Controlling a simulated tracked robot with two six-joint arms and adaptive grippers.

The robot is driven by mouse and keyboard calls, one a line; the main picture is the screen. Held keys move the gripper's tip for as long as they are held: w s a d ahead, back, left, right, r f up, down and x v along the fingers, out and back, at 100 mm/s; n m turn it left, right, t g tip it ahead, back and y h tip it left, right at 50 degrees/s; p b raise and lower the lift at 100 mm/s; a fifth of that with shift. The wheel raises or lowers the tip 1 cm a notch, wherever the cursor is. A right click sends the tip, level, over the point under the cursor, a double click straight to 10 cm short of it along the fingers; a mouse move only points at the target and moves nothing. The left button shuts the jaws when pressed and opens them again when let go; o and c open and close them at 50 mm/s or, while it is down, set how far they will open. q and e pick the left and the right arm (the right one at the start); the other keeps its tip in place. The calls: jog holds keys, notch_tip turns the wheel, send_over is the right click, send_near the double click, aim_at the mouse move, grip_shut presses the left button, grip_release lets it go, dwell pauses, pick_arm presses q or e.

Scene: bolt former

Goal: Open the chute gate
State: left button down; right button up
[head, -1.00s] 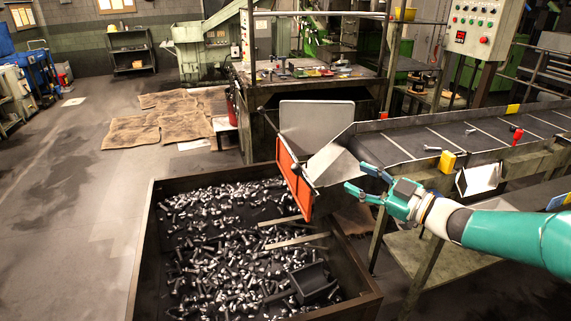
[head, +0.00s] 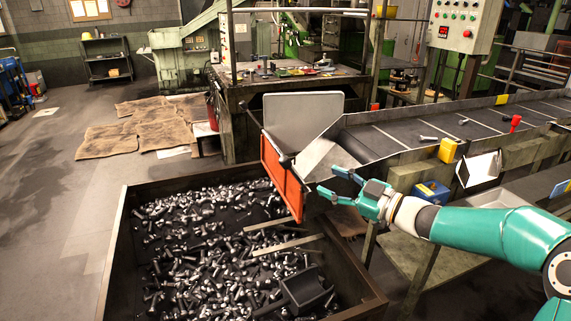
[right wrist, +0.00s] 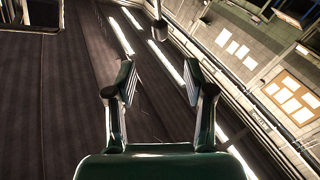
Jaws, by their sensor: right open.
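The chute gate (head: 281,180) is an orange panel hanging at the mouth of the metal chute (head: 325,152), above the bolt bin, and looks closed across the mouth. A dark knob (head: 284,162) shows near its upper part. My right gripper (head: 332,183) is open and empty, just right of the gate and in front of the chute, fingers pointing left; a gap shows between them and the panel. In the right wrist view the open fingers (right wrist: 163,82) have nothing between them; a short dark cylinder (right wrist: 158,27) shows beyond, and I cannot tell what it is. My left gripper is not in view.
The bin (head: 118,250) below holds many loose bolts and a dark scoop-like box (head: 305,288). The conveyor (head: 410,140) runs right from the chute, with a yellow block (head: 447,150) on its near edge. A grey plate (head: 303,118) stands behind the gate.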

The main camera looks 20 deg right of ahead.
aim_at(290, 165)
jog(key=p+x, duration=0.2)
jog(key=x, duration=1.2)
jog(key=shift+w+p, duration=0.2)
jog(key=shift+p, duration=0.1)
grip_shut()
